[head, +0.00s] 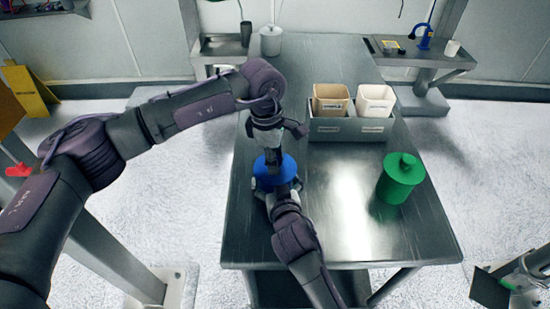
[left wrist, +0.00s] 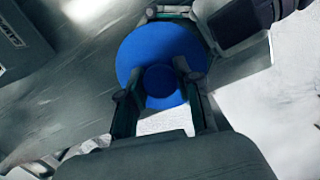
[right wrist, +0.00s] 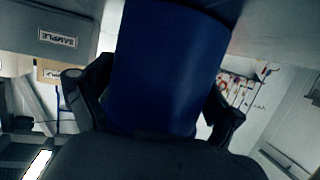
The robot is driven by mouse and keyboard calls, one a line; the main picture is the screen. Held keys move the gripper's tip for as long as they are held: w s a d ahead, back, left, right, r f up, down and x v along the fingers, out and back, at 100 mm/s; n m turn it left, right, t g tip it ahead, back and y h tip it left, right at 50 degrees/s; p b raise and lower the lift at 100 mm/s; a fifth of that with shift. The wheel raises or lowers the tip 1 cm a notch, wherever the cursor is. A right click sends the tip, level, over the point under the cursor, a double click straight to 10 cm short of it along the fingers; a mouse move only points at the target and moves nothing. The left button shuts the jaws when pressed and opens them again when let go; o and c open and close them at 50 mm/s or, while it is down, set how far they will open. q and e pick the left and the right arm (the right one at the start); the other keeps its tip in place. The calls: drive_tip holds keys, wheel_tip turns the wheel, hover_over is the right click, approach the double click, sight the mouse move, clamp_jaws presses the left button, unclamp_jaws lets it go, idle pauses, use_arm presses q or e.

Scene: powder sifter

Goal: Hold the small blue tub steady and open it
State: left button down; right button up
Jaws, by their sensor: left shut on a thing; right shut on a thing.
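The small blue tub (head: 275,172) stands near the left edge of the metal table, partly hidden by my grippers. My left gripper (head: 268,140) comes down on it from above. In the left wrist view its fingers (left wrist: 153,83) are shut on the round knob (left wrist: 160,82) of the blue lid (left wrist: 145,48). My right gripper (head: 284,190) reaches in from the near side. In the right wrist view its fingers (right wrist: 148,88) are shut around the sides of the tub's body (right wrist: 168,65). I cannot tell whether there is a gap between lid and body.
A green lidded tub (head: 401,180) stands at the right of the table (head: 330,225). A grey bin (head: 345,130) with two open containers, tan (head: 331,101) and white (head: 375,101), stands behind. A white lidded jar (head: 271,41) is at the far left. The table's middle is clear.

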use_arm(q)
drive_tip(key=shift+r, duration=0.1)
use_arm(e)
drive_tip(key=shift+f, duration=0.1)
use_arm(q)
drive_tip(key=shift+r, duration=1)
drive_tip(key=shift+r, duration=2)
use_arm(e)
drive_tip(key=o, duration=1.3)
